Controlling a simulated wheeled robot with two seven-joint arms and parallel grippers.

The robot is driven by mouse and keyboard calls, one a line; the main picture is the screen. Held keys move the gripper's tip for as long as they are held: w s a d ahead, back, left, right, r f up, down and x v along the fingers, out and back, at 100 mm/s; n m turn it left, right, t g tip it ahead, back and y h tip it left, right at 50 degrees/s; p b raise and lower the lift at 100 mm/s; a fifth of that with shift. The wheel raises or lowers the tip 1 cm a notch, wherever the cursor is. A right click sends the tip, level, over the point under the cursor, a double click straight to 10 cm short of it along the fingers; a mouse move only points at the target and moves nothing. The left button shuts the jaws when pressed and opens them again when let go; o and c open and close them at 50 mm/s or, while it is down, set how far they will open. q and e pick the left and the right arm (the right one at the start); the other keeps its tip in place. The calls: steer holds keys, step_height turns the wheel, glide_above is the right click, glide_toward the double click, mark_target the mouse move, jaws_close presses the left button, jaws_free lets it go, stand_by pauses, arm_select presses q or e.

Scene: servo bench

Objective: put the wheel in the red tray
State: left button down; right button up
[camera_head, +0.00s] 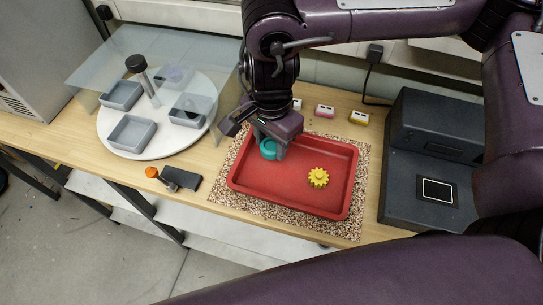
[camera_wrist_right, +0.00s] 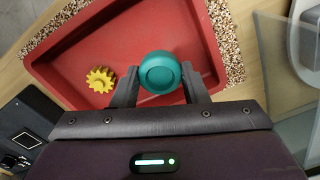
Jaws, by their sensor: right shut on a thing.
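The wheel, a teal round piece (camera_head: 268,149), is between the fingers of my right gripper (camera_head: 264,142). In the wrist view the teal wheel (camera_wrist_right: 159,72) sits between the two fingertips of my right gripper (camera_wrist_right: 160,82), which is shut on it. The red tray (camera_head: 325,204) lies on a speckled mat, and the wheel is over or inside its left end. I cannot tell whether the wheel touches the tray floor. A yellow gear (camera_head: 318,177) lies in the tray, to the right of the wheel. My left gripper is not in view.
A round white turntable (camera_head: 155,142) with grey bins and a clear panel (camera_head: 105,58) stands at the left. An orange-knobbed tool (camera_head: 153,172) lies in front of it. A dark machine (camera_head: 435,150) stands at the right.

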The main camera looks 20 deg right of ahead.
mark_target(271, 167)
steer(key=shift+f, duration=3)
steer(key=shift+f, duration=0.1)
steer(key=o, duration=1)
steer(key=shift+c, duration=0.2)
step_height(271, 167, up, 12)
steer(key=shift+r, duration=0.15)
